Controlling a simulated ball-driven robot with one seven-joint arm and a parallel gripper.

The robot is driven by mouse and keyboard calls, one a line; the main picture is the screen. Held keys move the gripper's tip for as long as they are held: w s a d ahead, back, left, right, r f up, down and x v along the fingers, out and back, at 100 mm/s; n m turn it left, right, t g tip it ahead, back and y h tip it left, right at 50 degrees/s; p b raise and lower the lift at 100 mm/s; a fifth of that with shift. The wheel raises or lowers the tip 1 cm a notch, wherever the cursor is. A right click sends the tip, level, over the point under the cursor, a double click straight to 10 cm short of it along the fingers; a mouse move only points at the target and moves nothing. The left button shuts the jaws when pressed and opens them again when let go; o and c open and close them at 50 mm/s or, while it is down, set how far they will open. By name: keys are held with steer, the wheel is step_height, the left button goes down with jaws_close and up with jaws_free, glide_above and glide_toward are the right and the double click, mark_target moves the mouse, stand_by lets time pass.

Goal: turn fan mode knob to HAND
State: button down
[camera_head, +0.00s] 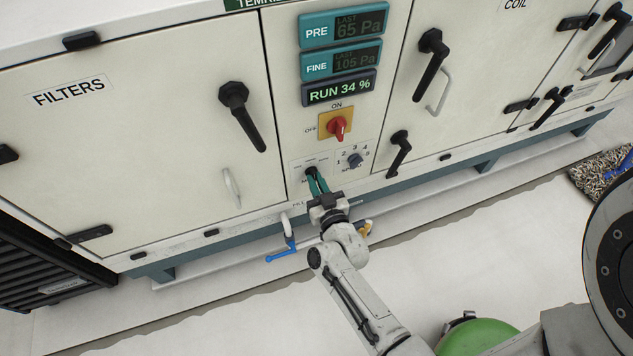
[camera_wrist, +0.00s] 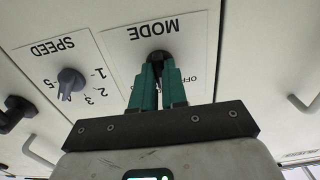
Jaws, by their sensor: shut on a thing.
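The fan mode knob (camera_wrist: 159,57) is a black knob on the white plate marked MODE (camera_wrist: 155,32), which shows upside down in the wrist view. It also shows as a dark spot in the head view (camera_head: 310,171). My gripper (camera_wrist: 159,68) has green fingers closed around the knob; it also shows in the head view (camera_head: 314,176). The fingers hide much of the knob and the plate's labels. Part of an "OFF" label shows beside the right finger in the wrist view. I cannot tell which position the knob points to.
The grey speed knob (camera_wrist: 70,82) sits beside the mode plate. Above are a red rotary switch (camera_head: 337,128) on a yellow plate and a display reading RUN 34 % (camera_head: 339,90). A blue-handled valve (camera_head: 283,250) and a pipe lie below. Black door handles (camera_head: 240,112) stick out on both sides.

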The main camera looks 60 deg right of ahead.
steer(key=c, duration=1.2)
jaws_free()
steer(key=shift+o, duration=0.2)
steer(key=p+v, duration=0.1)
steer(key=v, duration=0.9)
steer(key=shift+s+a, duration=0.3)
